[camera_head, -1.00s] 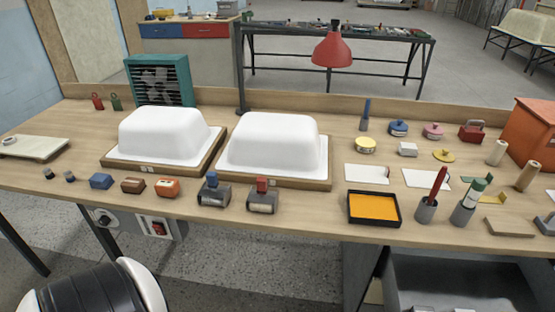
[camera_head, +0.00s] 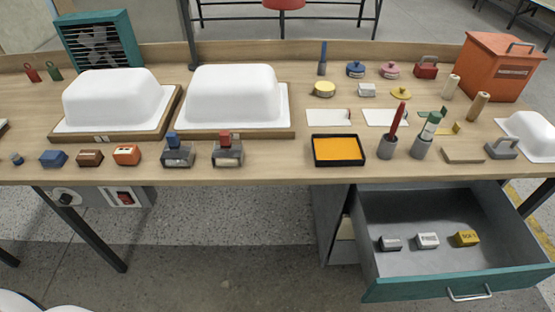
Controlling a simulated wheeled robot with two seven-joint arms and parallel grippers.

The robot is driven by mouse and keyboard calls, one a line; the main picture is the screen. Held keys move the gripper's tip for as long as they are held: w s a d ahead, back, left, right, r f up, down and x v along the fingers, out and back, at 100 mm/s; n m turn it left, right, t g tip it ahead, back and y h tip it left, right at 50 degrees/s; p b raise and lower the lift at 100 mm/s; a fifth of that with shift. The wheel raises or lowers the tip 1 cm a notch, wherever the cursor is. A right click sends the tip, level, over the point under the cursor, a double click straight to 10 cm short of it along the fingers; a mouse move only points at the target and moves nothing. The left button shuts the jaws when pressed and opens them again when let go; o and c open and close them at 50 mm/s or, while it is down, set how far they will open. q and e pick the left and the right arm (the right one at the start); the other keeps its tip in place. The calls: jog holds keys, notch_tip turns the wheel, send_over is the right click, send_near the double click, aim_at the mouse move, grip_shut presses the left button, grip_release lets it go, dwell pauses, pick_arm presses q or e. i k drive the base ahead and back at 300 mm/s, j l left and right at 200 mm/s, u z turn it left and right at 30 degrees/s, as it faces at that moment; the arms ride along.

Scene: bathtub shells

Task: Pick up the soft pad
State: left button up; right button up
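Several small pad-like pieces lie at the back right of the bench: a blue round one (camera_head: 355,70), a pink round one (camera_head: 389,70), a yellow-rimmed white one (camera_head: 324,89), a white block (camera_head: 367,90) and a yellow disc with a knob (camera_head: 401,92). All rest on the wooden bench top. Neither of my grippers is in view.
Two white tub shells (camera_head: 109,97) (camera_head: 233,93) stand on wooden bases. An orange tray (camera_head: 339,149), upright tools in cups (camera_head: 388,147) and an orange box (camera_head: 497,68) are also on the bench. An open drawer (camera_head: 455,225) holding three small blocks juts out below.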

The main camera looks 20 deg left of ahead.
aim_at(462, 238)
jog(key=z, duration=1.15)
